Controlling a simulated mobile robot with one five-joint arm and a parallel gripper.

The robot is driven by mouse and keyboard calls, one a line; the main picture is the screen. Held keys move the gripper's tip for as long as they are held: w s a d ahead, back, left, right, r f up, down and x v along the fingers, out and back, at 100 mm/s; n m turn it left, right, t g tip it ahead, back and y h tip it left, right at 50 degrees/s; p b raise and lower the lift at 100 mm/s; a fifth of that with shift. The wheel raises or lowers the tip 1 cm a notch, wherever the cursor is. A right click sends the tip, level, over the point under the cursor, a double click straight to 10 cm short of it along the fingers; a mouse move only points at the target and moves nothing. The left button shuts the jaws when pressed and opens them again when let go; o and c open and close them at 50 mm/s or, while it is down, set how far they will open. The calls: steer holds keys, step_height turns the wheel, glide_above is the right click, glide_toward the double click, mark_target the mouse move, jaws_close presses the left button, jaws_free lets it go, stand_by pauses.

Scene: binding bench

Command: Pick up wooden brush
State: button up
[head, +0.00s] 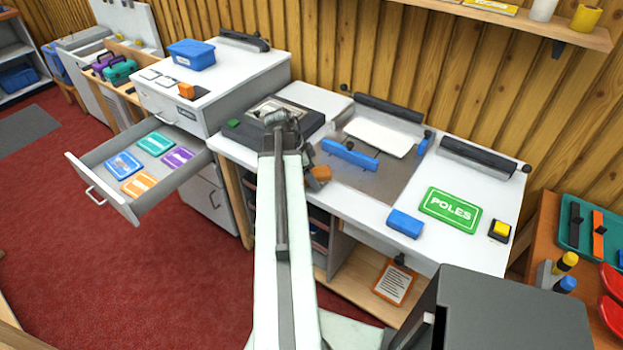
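I cannot make out a wooden brush for certain. A small brown-orange block (320,174) sits at the bench's front edge, just right of my arm. It could be wooden, but I cannot tell whether it is the brush. My arm reaches away from me over the white bench (375,218). My gripper (281,119) is at its far end, in front of or above a dark flat device (252,128). Its fingers are too small and too covered by the arm to show whether they are open or hold anything.
A blue bar (350,156), a blue block (405,223), a green POLES sign (450,210) and a yellow-topped block (500,231) lie on the bench. An open drawer (107,196) with coloured cards juts out at left. A dark box (505,310) stands at front right.

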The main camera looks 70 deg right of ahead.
steer(key=shift+f, duration=0.15)
jaws_close()
stand_by(0.4)
step_height(320, 180, up, 11)
steer(key=p, duration=1)
steer(key=shift+f+p, duration=0.1)
steer(key=shift+p, duration=0.25)
steer(key=shift+f, duration=0.1)
steer(key=c, duration=0.9)
jaws_free()
steer(key=shift+c, duration=0.2)
steer(key=c, duration=0.3)
